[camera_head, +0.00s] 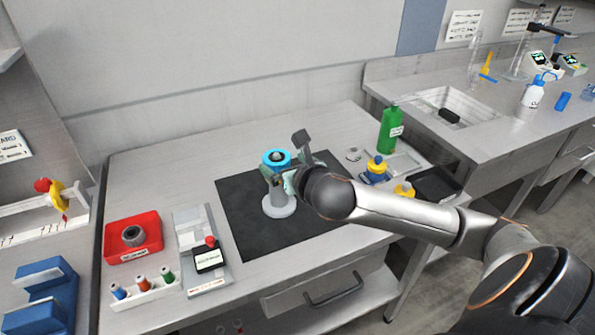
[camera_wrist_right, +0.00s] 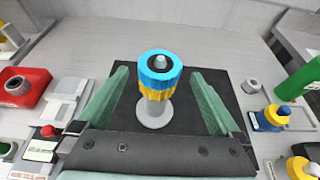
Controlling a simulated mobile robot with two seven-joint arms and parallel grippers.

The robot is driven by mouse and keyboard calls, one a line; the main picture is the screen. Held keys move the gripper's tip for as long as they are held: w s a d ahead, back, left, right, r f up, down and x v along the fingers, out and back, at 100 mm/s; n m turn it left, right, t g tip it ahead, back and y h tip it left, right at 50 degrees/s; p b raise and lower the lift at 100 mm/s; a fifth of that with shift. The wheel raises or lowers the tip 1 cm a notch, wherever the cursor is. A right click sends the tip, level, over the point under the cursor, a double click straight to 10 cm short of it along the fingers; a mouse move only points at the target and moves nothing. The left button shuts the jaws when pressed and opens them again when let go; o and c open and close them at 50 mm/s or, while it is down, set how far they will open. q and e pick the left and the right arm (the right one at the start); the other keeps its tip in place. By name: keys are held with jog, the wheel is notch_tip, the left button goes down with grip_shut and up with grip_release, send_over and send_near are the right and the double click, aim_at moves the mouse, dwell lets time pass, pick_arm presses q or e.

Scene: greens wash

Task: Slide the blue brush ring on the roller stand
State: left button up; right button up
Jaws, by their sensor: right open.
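The blue brush ring (camera_head: 276,157) sits around the top of the upright roller stand (camera_head: 279,206), whose white round base rests on the black mat. In the right wrist view, the blue ring (camera_wrist_right: 159,66) sits directly above a yellow ring (camera_wrist_right: 157,93) on the same stand (camera_wrist_right: 154,113), and the stand's grey tip shows through its centre. My right gripper (camera_head: 278,176) is open, with its green fingers on either side of the stand at ring height. In the wrist view, gaps show between both fingers and the rings. My left gripper is not in view.
A red tray (camera_head: 117,254) holding a grey ring, a rack of coloured vials (camera_head: 145,291) and a grey device (camera_head: 204,272) stand left of the black mat (camera_head: 238,222). A green bottle (camera_head: 390,130) and blue-yellow items (camera_head: 376,172) stand right. The mat around the stand is clear.

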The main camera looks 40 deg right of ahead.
jog(key=p+v, duration=0.1)
jog(key=v, duration=0.7)
jog(key=shift+s, duration=0.2)
jog(key=s+a+f+m+g+y, duration=0.2)
jog(key=s+a+f+m+g, duration=0.3)
jog(key=s+f+m, duration=0.75)
jog(key=s+a+f+m+g+y, duration=0.1)
jog(key=s+a+f+m+g, duration=0.55)
jog(key=m, duration=1.15)
jog(key=w+a+f+t+y, duration=0.1)
jog(key=w+f+t, duration=0.1)
jog(key=f+t, duration=0.2)
jog(key=w+a+f+t+y, duration=0.1)
jog(key=w+a+f+t, duration=0.1)
jog(key=f, duration=0.7)
jog(key=shift+w+f+m+t+y, duration=0.15)
jog(key=shift+m+t+y, duration=0.25)
jog(key=shift+t, duration=0.45)
